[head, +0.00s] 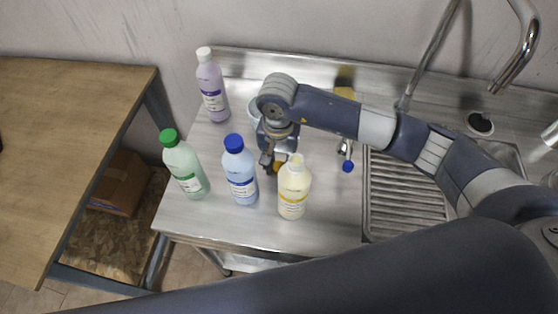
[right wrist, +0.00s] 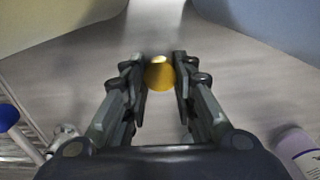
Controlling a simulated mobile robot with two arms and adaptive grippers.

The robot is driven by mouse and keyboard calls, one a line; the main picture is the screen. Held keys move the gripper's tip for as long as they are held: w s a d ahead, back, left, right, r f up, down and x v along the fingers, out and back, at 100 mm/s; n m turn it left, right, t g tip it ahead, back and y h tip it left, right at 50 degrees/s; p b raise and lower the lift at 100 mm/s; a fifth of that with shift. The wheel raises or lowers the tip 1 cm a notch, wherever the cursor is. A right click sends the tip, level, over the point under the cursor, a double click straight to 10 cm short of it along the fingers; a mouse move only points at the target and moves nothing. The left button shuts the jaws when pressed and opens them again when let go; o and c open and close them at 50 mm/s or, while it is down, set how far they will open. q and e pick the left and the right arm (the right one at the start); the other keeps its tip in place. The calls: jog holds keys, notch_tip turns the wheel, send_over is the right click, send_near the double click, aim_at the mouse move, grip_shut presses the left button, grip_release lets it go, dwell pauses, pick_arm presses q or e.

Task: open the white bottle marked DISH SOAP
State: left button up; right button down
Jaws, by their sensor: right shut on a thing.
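My right gripper (head: 268,166) points down between the blue-capped bottle and the cream bottle. It is shut on a yellow cap (right wrist: 160,74), which sits between the fingertips in the right wrist view; its yellow also shows at the fingers in the head view (head: 279,168). No DISH SOAP label is readable. My left gripper is not in view.
A blue bottle (head: 241,172), a green bottle (head: 184,165) and a cream bottle (head: 293,188) stand near the front; a lilac bottle (head: 212,90) stands at the back left. A blue-tipped object (head: 347,164) lies by the sink drainer (head: 400,200). A wooden table (head: 60,130) is left.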

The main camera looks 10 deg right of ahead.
jog(key=shift+f, duration=0.4)
jog(key=shift+f+b, duration=0.2)
jog(key=shift+b, duration=0.1)
jog(key=c, duration=1.3)
grip_release()
jog(key=shift+r, duration=0.15)
